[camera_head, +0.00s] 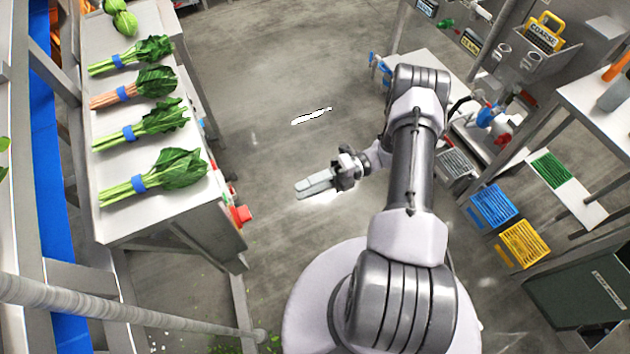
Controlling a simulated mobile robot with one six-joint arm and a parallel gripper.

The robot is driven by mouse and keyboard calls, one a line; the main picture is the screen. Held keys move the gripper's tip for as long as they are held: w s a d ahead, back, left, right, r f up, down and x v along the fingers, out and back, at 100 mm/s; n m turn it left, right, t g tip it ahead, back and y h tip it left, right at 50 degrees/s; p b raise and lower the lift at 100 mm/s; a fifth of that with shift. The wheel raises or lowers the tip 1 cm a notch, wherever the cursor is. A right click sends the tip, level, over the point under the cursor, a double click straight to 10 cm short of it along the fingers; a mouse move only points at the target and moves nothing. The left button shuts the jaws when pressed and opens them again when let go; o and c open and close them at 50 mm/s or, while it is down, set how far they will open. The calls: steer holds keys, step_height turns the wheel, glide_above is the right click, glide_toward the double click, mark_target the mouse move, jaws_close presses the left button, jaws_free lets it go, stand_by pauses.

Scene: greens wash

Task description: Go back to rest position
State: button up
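My gripper (299,190) is in the middle of the head view, over the bare floor, pointing left. Its two fingers look close together, with no object visible between them. Whether a small gap is left cannot be told. My arm reaches up from my base at the bottom and bends left to the gripper. The gripper is apart from the bench (165,221) on the left and touches nothing that I can see.
Several bunches of leafy greens (180,168) with blue bands lie on the left bench. A red button (241,215) sits at its edge. Blue (493,206) and yellow (523,243) crates and a dark bin (585,287) stand right.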

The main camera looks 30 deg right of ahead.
steer(key=d, duration=0.2)
steer(key=shift+d, duration=0.3)
